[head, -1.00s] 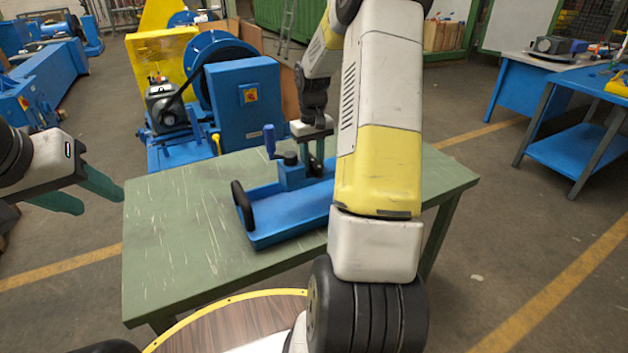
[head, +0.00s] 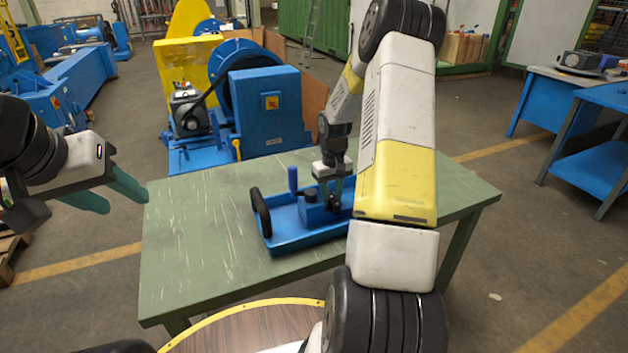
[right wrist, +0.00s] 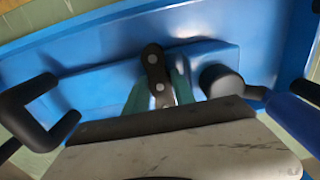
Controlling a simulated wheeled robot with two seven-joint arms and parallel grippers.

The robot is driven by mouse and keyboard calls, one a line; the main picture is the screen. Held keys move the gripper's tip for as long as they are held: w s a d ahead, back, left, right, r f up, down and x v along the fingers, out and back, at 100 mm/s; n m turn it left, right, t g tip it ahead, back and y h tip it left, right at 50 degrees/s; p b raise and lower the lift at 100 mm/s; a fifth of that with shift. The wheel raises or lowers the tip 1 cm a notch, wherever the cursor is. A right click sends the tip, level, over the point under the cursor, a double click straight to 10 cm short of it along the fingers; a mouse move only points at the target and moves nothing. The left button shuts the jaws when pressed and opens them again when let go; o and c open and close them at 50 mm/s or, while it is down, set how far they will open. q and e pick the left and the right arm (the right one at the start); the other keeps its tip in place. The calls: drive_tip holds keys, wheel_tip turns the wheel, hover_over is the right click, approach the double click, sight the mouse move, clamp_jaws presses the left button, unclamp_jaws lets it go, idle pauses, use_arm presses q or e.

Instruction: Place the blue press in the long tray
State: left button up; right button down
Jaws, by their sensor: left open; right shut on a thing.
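The blue press (head: 314,214) is a blue block with a dark knob and an upright blue handle (head: 292,180). It is down within the walls of the long blue tray (head: 290,245) on the green table. My right gripper (head: 333,192) points down and is shut on the press. The right wrist view shows its teal fingers (right wrist: 158,95) at a dark link, beside the press's blue body (right wrist: 215,58) and dark knob (right wrist: 222,82). Whether the press rests on the tray floor is unclear. My right arm hides the tray's right end. My left gripper (head: 125,195) is open and empty, left of the table.
The green table (head: 195,245) has clear room left of the tray. The tray's black handle (head: 262,212) stands up at its left end. A blue and yellow machine (head: 265,110) stands behind the table. A blue workbench (head: 590,150) is at the far right.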

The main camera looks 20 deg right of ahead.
drive_tip(key=c, duration=1)
unclamp_jaws()
drive_tip(key=shift+f, duration=0.1)
drive_tip(key=shift+c, duration=0.2)
drive_tip(key=s+a+r+t, duration=0.1)
drive_tip(key=s+a+r, duration=0.1)
drive_tip(key=r, duration=0.9)
drive_tip(key=s+a+r+t, duration=0.1)
drive_tip(key=s+a+r, duration=0.15)
drive_tip(key=r, duration=0.75)
drive_tip(key=s+a+r+t, duration=0.1)
drive_tip(key=s+a+r, duration=0.2)
drive_tip(key=s, duration=0.4)
drive_tip(key=s+a+r+t+y, duration=0.1)
drive_tip(key=s+a+r, duration=0.2)
drive_tip(key=s+a, duration=0.2)
drive_tip(key=s+a+r+t+y, duration=0.1)
drive_tip(key=s+a+r+t, duration=0.1)
drive_tip(key=s, duration=0.7)
drive_tip(key=shift+a+r, duration=0.7)
drive_tip(key=shift+a, duration=0.25)
